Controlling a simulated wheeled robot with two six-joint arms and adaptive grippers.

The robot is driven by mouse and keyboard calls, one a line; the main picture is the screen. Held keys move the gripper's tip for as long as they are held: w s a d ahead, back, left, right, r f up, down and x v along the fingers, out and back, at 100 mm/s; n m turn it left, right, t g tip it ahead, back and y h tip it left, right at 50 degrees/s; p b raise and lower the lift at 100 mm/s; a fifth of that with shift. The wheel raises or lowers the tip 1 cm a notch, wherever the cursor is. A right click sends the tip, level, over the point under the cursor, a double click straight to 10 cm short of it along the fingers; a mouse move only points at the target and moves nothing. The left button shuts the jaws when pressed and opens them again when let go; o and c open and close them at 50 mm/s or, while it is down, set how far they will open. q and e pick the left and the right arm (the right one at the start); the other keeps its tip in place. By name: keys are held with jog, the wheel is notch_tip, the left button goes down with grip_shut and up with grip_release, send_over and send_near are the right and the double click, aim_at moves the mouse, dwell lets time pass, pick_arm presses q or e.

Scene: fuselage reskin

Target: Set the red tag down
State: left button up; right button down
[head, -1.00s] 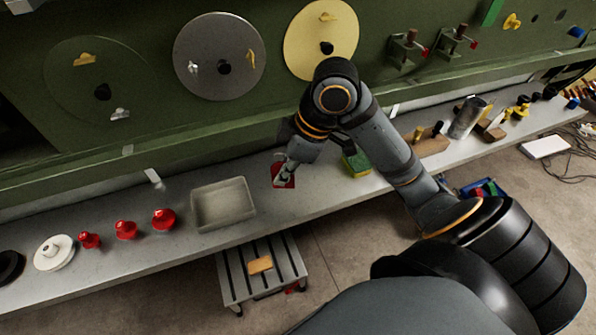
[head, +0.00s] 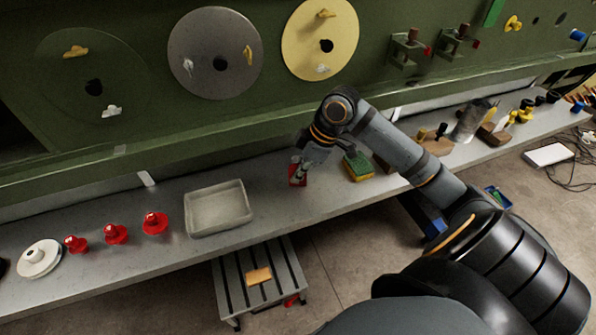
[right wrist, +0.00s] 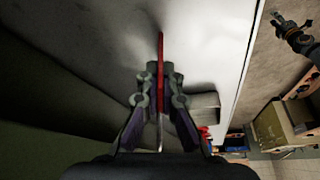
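The red tag (head: 297,176) is at my right gripper (head: 301,172), over the grey bench (head: 265,192) between the grey tray and the sponge. In the right wrist view the tag (right wrist: 160,55) shows edge-on as a thin red strip. The fingers of my right gripper (right wrist: 160,88) are closed on it from both sides, and it sticks out past their tips. I cannot tell whether the tag touches the bench. What looks like my left gripper (right wrist: 279,20) shows small at the upper right of the right wrist view; its fingers are too small to read.
The empty grey tray (head: 190,221) stands left of the tag, with red knobs (head: 115,234) beyond. The green and yellow sponge (head: 357,167) lies close on the right. The green panel (head: 150,130) rises behind. A slatted stool (head: 228,293) stands below the bench's front edge.

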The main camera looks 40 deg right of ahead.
jog(key=shift+f, duration=0.15)
jog(key=c, duration=1.5)
grip_release()
jog(key=b+v, duration=0.5)
jog(key=v, duration=0.7)
jog(key=shift+a+r, duration=0.1)
jog(key=shift+r, duration=0.1)
